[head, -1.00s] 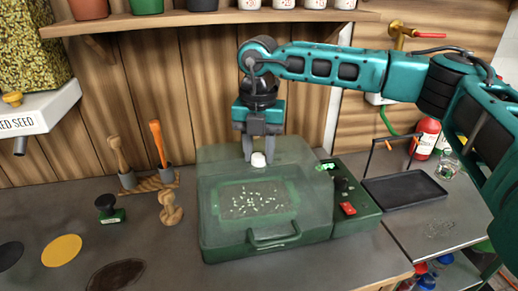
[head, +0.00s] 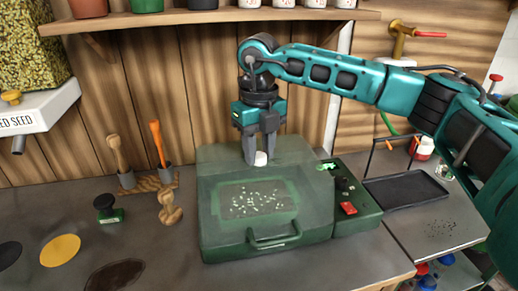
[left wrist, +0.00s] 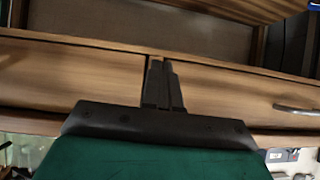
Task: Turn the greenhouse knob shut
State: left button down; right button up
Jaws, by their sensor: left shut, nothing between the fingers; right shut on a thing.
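The greenhouse (head: 215,215) is a green box with a clear lid, standing on the grey bench, with a tray of pale seeds (head: 258,202) inside. Its white knob (head: 260,159) sits on top of the lid. My right gripper (head: 260,155) points straight down from above and is shut on the knob, with a fingertip on each side of it. My left gripper (left wrist: 164,75) shows only in the left wrist view, shut and empty in front of wooden drawer fronts.
A control panel with a red switch (head: 348,209) is on the greenhouse's right side. A black tray (head: 405,190) lies further right. A shelf (head: 210,18) with pots runs above.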

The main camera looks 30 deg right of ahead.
aim_at(259, 155)
jog(key=n, duration=0.4)
jog(key=shift+n, duration=2.8)
jog(key=shift+r, duration=0.1)
jog(key=o, duration=1)
jog(key=shift+o, duration=0.2)
notch_tip(259, 155, up, 13)
